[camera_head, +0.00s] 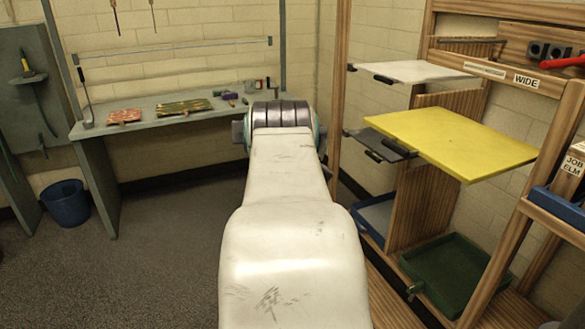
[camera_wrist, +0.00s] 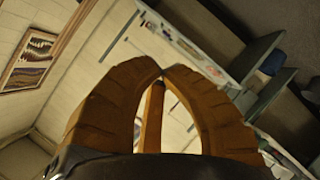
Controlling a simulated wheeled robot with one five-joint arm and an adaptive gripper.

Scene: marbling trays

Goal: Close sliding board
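A yellow board (camera_head: 452,142) lies level in the wooden rack at the right of the head view. A white board (camera_head: 424,72) lies level above it, further back. Black fittings (camera_head: 380,147) show at the left edges of both boards. I cannot tell which one is the sliding board, nor how far either is pulled out. In the wrist view my gripper (camera_wrist: 163,72) has its two brown fingers touching at the tips, with nothing held. It points toward the room's wall, away from the boards. In the head view my arm hides it.
The wooden rack's posts (camera_head: 520,215) stand close on my right. A green tray (camera_head: 455,274) and a blue tray (camera_head: 374,217) sit low in it. A grey workbench (camera_head: 150,125) and a blue bucket (camera_head: 66,204) are at left. The floor (camera_head: 170,262) left of my arm is clear.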

